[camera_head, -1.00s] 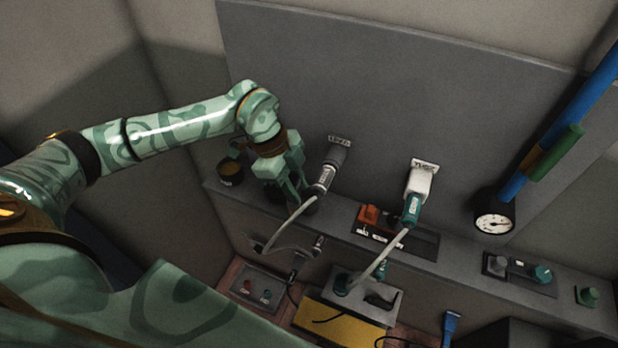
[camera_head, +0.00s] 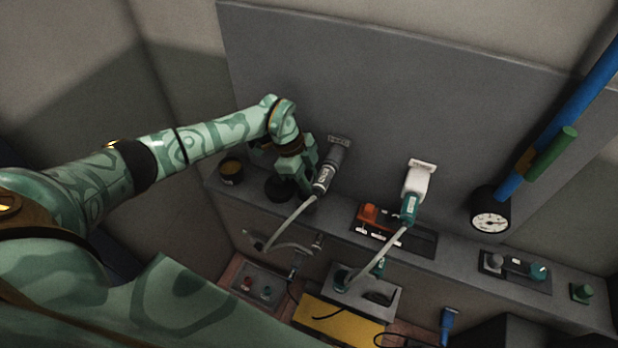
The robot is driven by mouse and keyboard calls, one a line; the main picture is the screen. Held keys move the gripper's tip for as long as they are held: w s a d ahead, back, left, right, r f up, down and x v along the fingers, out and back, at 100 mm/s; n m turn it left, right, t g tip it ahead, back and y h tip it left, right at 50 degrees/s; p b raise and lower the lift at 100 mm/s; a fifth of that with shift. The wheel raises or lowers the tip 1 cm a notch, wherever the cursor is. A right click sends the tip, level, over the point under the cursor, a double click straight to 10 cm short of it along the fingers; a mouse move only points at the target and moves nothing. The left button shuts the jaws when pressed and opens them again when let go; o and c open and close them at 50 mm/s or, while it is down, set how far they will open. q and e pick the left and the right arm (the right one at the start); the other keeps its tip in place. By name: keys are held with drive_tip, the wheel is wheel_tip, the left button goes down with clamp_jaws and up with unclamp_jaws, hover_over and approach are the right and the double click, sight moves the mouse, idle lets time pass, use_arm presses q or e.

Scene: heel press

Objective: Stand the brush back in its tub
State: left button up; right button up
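My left gripper (camera_head: 302,182) is over the left end of the grey ledge, just left of a hanging grey-handled tool. Its fingertips are small and dark, so I cannot tell whether it is open or shut, or holds anything. A dark round pot (camera_head: 278,190) stands on the ledge below and left of the gripper. A dark tub with a yellowish band (camera_head: 231,171) stands farther left, near the ledge's end. I cannot tell which one is the brush's tub. I cannot make out the brush for certain. My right gripper is not in view.
The grey-handled tool (camera_head: 326,172) and a white-and-teal tool (camera_head: 414,190) hang at the back panel with hoses. An orange-and-black switch block (camera_head: 382,222) and a gauge (camera_head: 491,222) lie farther right. A blue-handled item (camera_head: 448,324) is low at the front.

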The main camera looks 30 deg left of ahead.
use_arm(q)
drive_tip(key=o, duration=1)
drive_tip(key=b+v, duration=0.1)
drive_tip(key=v, duration=1.1)
drive_tip(key=shift+r, duration=0.1)
